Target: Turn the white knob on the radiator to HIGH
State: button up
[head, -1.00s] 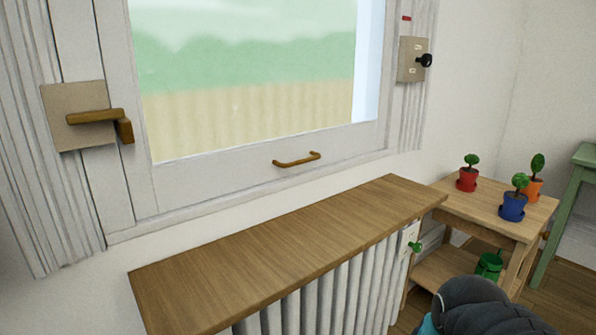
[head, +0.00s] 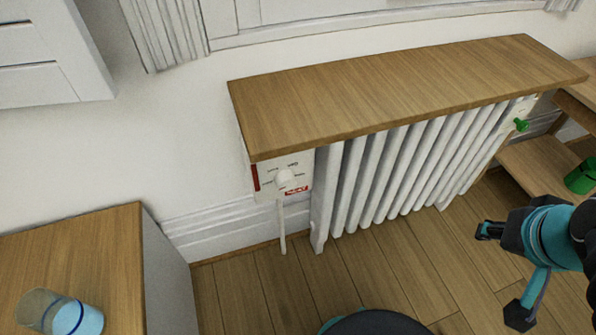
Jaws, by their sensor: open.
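The white knob (head: 285,179) sits on a pale dial plate (head: 268,180) at the left end of the radiator (head: 400,172), under the wooden shelf. Small labels ring the knob and a red mark shows at the plate's lower right; the lettering is too small to read, so I cannot tell its setting. A white lever or pipe hangs below the knob. My gripper (head: 505,272) is open and empty at the right of the head view, well to the right of the knob and in front of the radiator.
A wooden shelf (head: 400,88) covers the radiator's top. A green knob (head: 520,125) is at its right end. A green watering can (head: 581,176) is at right. Wooden floor (head: 360,262) lies clear in front.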

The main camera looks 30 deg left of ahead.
aim_at(285, 181)
jog(key=z, duration=0.05)
jog(key=k, duration=1.3)
jog(key=u, duration=1.5)
